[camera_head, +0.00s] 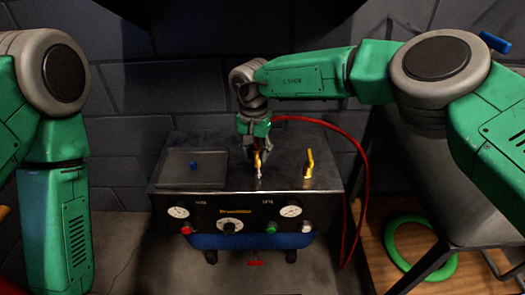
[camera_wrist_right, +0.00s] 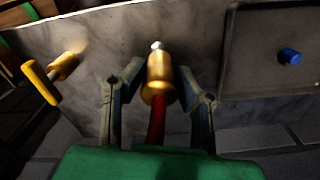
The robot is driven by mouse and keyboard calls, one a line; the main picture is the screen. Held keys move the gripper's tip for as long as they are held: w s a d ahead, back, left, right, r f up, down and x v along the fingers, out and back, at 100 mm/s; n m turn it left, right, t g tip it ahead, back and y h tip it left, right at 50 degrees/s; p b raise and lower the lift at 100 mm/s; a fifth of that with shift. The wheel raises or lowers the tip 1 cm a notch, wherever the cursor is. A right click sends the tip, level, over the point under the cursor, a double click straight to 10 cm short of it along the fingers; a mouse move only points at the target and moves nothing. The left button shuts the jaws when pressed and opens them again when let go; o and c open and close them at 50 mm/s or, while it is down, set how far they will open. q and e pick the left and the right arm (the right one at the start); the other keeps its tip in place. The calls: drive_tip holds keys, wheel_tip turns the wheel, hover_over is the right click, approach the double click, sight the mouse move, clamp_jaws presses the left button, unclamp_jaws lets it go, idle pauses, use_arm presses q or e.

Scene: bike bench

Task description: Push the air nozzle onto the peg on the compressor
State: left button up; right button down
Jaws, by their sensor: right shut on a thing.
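The air nozzle is a brass piece (camera_wrist_right: 159,78) on a red hose (camera_head: 364,160). My right gripper (camera_head: 257,152) is shut on it above the compressor's top, and the nozzle (camera_head: 257,161) points down. A small silver tip (camera_wrist_right: 157,45) shows at the nozzle's far end; I cannot tell whether it is the nozzle's own end or the peg, nor whether they touch. The compressor (camera_head: 220,207) is a dark box with gauges and knobs on its front. My left arm is at the left edge, and its gripper is out of view.
A yellow-handled brass valve (camera_head: 309,164) stands on the top to the right of the nozzle. A shallow tray (camera_head: 180,180) with a small blue piece (camera_head: 194,165) is to the left. The hose loops down the right side. A green ring (camera_head: 391,257) lies on wood at lower right.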

drive_tip(key=shift+a, duration=0.45)
drive_tip(key=shift+d, duration=1.2)
drive_tip(key=shift+a, duration=1.45)
drive_tip(key=shift+d, duration=0.7)
drive_tip(key=shift+a+p, duration=0.3)
drive_tip(key=shift+a, duration=0.25)
drive_tip(key=shift+d+p, duration=0.3)
drive_tip(key=shift+d, duration=0.6)
drive_tip(key=shift+a, duration=0.4)
use_arm(q)
drive_tip(key=shift+a+r, duration=0.15)
drive_tip(key=shift+r, duration=0.4)
use_arm(e)
drive_tip(key=shift+d, duration=0.1)
